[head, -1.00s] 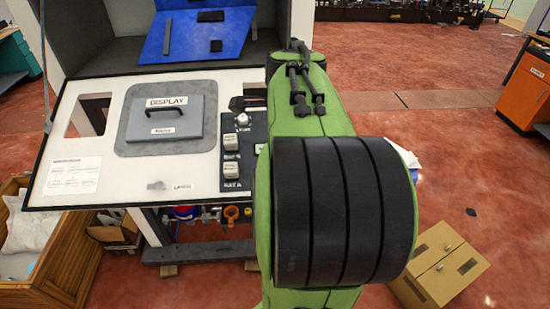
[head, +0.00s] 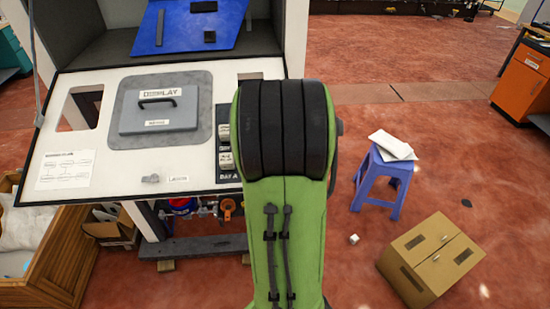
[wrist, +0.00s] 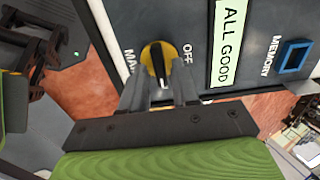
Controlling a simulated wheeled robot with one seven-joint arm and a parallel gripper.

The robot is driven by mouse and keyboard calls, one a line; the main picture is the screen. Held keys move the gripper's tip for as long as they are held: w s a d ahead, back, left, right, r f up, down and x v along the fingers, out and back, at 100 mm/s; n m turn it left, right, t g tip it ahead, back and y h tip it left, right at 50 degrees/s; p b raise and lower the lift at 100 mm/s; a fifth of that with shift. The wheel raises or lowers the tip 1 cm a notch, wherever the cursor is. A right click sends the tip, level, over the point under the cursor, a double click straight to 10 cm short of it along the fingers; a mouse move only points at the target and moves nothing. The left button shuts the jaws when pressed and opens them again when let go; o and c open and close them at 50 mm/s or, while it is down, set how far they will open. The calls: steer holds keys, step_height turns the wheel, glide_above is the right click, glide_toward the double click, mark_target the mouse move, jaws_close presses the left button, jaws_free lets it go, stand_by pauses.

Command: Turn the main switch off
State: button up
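The knob's pale-tipped lower end points down toward my gripper (wrist: 161,88). My two grey fingers are apart, one on each side below the knob, with a gap between them. I cannot tell whether they touch the knob. In the head view my green arm hides the switch and gripper.
The wrist view shows an "ALL GOOD" label (wrist: 230,40) and a blue-framed "MEMORY" button (wrist: 294,57) right of the switch. In the head view, a blue stool (head: 382,180) and a cardboard box (head: 432,262) stand on the floor at right.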

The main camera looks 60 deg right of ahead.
jaws_close()
steer(key=shift+n, duration=0.4)
steer(key=n+b, duration=0.1)
steer(key=n, duration=0.2)
steer(key=shift+w+b, duration=0.1)
steer(key=shift+b, duration=0.25)
steer(key=n+b, duration=0.1)
steer(key=n, duration=0.2)
steer(key=shift+d+n, duration=0.1)
steer(key=shift+n, duration=0.2)
steer(key=n+b, duration=0.1)
steer(key=n, duration=0.4)
steer(key=shift+w+b, duration=0.2)
steer(key=shift+b, duration=0.15)
steer(key=n+b, duration=0.1)
steer(key=n, duration=0.4)
steer(key=shift+r, duration=0.1)
steer(key=shift+w+n, duration=0.1)
steer(key=shift+n, duration=0.3)
